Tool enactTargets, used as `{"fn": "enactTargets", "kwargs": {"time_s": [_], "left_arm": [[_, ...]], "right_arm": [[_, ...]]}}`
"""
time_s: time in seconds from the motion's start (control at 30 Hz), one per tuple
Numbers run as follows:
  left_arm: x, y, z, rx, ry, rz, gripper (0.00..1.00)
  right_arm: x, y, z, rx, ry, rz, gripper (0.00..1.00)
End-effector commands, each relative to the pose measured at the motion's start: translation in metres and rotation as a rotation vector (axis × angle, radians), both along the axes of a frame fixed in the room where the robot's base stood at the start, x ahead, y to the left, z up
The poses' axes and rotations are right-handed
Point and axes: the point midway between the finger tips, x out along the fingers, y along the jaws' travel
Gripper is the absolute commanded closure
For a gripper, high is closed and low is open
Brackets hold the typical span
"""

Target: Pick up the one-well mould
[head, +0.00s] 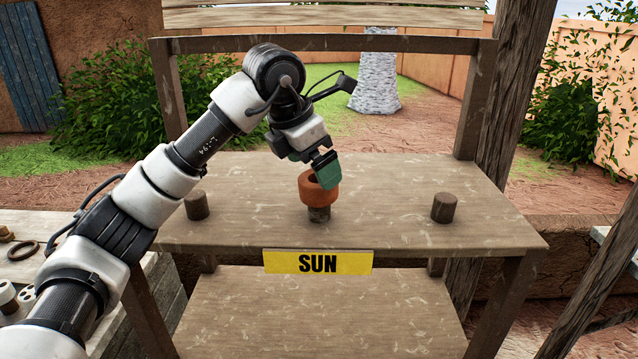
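I cannot single out the one-well mould with certainty. An orange-brown round piece with one opening in its top (315,190) sits on the middle wooden peg (319,214) of the table marked SUN. My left gripper (326,172) reaches down to it, its green fingertips overlapping the far right of its rim. The fingers hide part of the opening, and I cannot tell whether they grip it. At the left edge, a white piece with dark round holes (27,294) is partly hidden by my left arm. My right gripper is out of view.
The wooden table (400,220) has bare pegs at left (196,205) and right (444,208), with free surface between. A yellow SUN sign (318,262) is on its front edge, above a bare lower shelf (310,315). A dark ring (23,251) lies on the left bench.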

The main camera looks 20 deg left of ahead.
Motion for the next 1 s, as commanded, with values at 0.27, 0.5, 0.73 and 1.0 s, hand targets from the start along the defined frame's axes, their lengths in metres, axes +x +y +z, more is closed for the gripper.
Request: {"fn": "enactTargets", "kwargs": {"time_s": [0.27, 0.5, 0.73, 1.0], "left_arm": [[0.013, -0.012, -0.034, -0.001, 0.004, -0.003, 0.0], [0.015, -0.013, -0.041, -0.001, -0.001, -0.002, 0.0], [0.015, -0.013, -0.041, -0.001, -0.001, -0.002, 0.23], [0.015, -0.013, -0.04, -0.001, -0.001, -0.002, 0.57]], "right_arm": [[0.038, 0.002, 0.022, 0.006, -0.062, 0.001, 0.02], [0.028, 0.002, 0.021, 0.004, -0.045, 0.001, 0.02], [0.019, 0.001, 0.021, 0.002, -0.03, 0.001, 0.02], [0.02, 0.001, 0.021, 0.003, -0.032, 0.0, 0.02]]}}
